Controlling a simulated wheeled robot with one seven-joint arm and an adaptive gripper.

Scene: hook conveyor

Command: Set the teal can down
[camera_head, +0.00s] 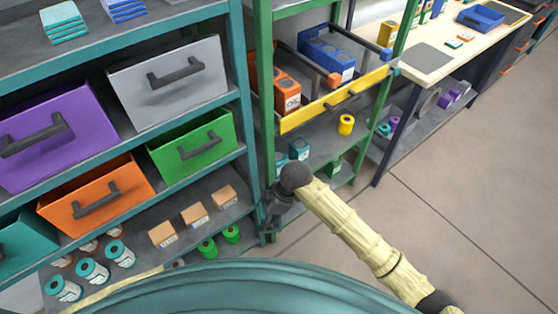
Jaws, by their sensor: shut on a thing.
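My gripper (276,208) is dark grey, at the end of my pale yellow arm. It is low in front of the post between the teal shelf unit and the green rack. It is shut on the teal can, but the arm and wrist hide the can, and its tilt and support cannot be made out. Two teal items (299,148) that look like cans or small boxes stand on the green rack's lower shelf (325,145), just behind and above my gripper.
A yellow-fronted drawer (335,98) juts out above, holding orange and blue boxes. A yellow can (346,124) stands on the lower shelf, with bare room left of it. The teal unit (246,130) stands close on the left. Open floor (470,190) lies to the right.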

